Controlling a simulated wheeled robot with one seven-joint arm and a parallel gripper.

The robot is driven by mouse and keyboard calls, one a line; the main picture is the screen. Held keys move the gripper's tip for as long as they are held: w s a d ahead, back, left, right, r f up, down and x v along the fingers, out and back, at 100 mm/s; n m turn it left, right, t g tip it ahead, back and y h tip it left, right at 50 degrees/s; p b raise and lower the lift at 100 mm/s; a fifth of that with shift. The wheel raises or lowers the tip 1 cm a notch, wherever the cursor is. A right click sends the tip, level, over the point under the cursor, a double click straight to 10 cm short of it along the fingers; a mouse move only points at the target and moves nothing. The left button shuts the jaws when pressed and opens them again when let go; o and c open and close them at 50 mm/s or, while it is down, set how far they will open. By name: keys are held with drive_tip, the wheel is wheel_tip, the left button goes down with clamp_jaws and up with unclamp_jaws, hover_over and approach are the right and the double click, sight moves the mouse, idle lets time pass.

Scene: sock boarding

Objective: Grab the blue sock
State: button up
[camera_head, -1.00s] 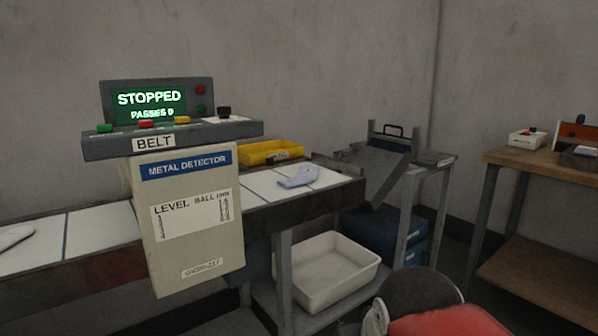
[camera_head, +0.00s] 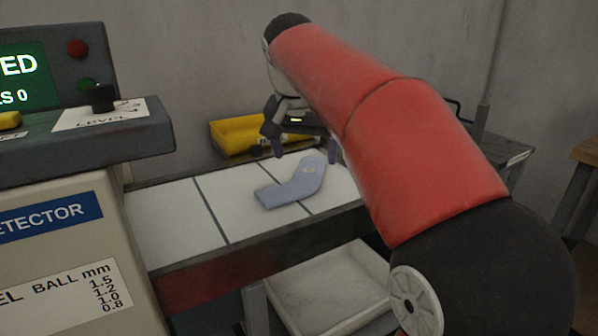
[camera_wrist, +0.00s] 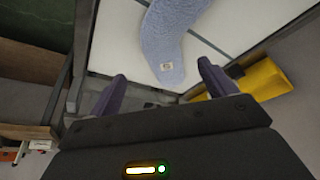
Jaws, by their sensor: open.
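A light blue sock (camera_head: 290,188) lies flat and bent on the white belt (camera_head: 165,222), to the right of the metal detector. It has a small pale label near its far end. My gripper (camera_head: 306,152) hangs over the far end of the sock with its fingers apart and nothing between them. In the wrist view the sock (camera_wrist: 168,42) lies ahead of the two open fingertips (camera_wrist: 161,78), with the labelled end closest to them. A gap shows between the fingers and the sock.
A yellow bin (camera_head: 240,135) stands behind the belt, close to my gripper. The metal detector housing (camera_head: 60,240) fills the left. A white tub (camera_head: 335,285) sits below the belt. Belt left of the sock is clear.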

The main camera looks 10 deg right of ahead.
sight(306, 178)
drive_tip(key=x, duration=0.6)
drive_tip(key=shift+w+f+b, duration=0.25)
drive_tip(key=shift+f+b, duration=0.1)
drive_tip(key=c, duration=1.1)
drive_tip(key=shift+o, duration=0.2)
drive_tip(key=shift+r, duration=0.1)
wheel_tip(306, 178, up, 20)
drive_tip(key=p, duration=0.3)
drive_tip(key=shift+p, duration=0.35)
